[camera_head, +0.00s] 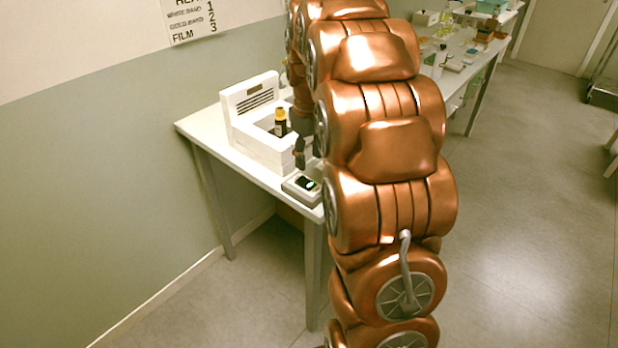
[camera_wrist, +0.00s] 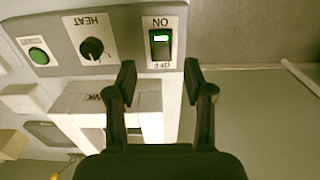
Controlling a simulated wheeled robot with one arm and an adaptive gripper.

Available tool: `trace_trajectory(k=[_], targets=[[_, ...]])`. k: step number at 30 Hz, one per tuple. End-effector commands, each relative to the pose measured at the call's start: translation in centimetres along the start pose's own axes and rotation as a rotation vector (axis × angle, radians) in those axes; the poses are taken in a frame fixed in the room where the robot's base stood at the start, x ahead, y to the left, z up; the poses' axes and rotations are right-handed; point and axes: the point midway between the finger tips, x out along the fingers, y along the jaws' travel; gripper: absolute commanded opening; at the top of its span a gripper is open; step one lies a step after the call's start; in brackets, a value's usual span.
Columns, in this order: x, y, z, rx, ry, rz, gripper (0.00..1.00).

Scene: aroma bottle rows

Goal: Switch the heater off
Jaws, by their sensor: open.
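The heater's control panel (camera_wrist: 130,42) fills the upper left of the wrist view, its lettering upside down. It carries a dark rocker switch (camera_wrist: 161,46) with ON at the upper end and OFF at the lower end; a green-lit bar shows near ON. A black knob (camera_wrist: 92,47) marked HEAT and a green button (camera_wrist: 39,56) are to its left. My gripper (camera_wrist: 160,78) is open and empty, its two fingertips just below the switch in the picture, on either side of the OFF end. Contact cannot be told. In the head view, my arm hides part of the bench.
In the head view, a white unit (camera_head: 245,112) with a vented back stands on the bench (camera_head: 205,125). A dark bottle with a yellow cap (camera_head: 280,122) stands in it. A small device with a dark display (camera_head: 302,188) lies near the bench edge. Glassware clutters the far bench.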

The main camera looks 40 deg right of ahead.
Motion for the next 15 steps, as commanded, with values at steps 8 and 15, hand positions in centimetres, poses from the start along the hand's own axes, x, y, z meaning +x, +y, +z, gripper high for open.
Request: trace_trajectory(k=[8, 15], targets=[[3.6, -0.1, 0.2, 0.0, -0.008, -0.004, 0.52], [6.3, -0.1, 0.1, 0.001, -0.004, -0.003, 0.52]])
